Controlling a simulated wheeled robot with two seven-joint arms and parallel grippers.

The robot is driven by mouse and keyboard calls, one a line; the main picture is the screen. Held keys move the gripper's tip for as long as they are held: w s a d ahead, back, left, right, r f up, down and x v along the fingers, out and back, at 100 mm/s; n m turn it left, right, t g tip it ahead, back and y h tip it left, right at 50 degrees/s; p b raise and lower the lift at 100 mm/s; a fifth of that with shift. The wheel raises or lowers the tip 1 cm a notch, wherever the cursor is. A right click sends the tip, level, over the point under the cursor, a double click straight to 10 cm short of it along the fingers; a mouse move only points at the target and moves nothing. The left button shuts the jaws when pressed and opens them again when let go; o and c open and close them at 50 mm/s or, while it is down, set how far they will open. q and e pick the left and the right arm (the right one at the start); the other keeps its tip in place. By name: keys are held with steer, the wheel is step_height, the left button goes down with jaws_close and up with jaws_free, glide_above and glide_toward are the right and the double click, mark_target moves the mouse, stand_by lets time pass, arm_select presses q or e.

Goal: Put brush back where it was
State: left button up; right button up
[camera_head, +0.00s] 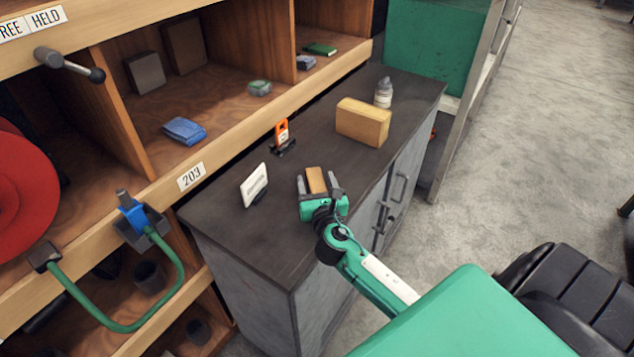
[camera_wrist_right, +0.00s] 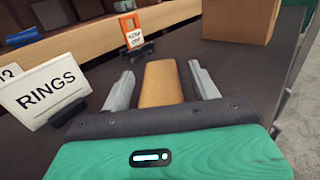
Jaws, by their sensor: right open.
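A small wooden block-shaped piece (camera_head: 316,180), which may be the brush, lies on the dark cabinet top (camera_head: 230,215). It also shows in the right wrist view (camera_wrist_right: 163,82), with a plain tan upper face. No bristles show, so I cannot tell for sure that it is the brush. My right gripper (camera_head: 318,177) is open, with one finger on each side of this piece. In the right wrist view, gaps show between the piece and both fingers. The near end of the piece is hidden by the gripper body. My left gripper is not in view.
A white RINGS sign (camera_head: 254,185) and an orange tag on a stand (camera_head: 281,133) are left of and beyond the gripper. A large tan block (camera_head: 363,122) and a white bottle (camera_head: 383,92) stand farther back. Wooden shelves (camera_head: 190,177) border the cabinet top's left side.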

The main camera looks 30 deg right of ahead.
steer(key=shift+s+a+f, duration=0.15)
steer(key=shift+a+f, duration=0.05)
steer(key=shift+f, duration=0.65)
steer(key=shift+r+p, duration=0.3)
steer(key=shift+r, duration=0.15)
steer(key=v, duration=0.3)
steer(key=b+v, duration=0.1)
steer(key=v, duration=0.3)
steer(key=b+v, duration=0.1)
steer(key=v, duration=0.2)
steer(key=shift+s+r, duration=0.25)
steer(key=shift+r, duration=0.05)
steer(key=shift+s+a+r, duration=0.2)
steer(key=shift+s, duration=0.3)
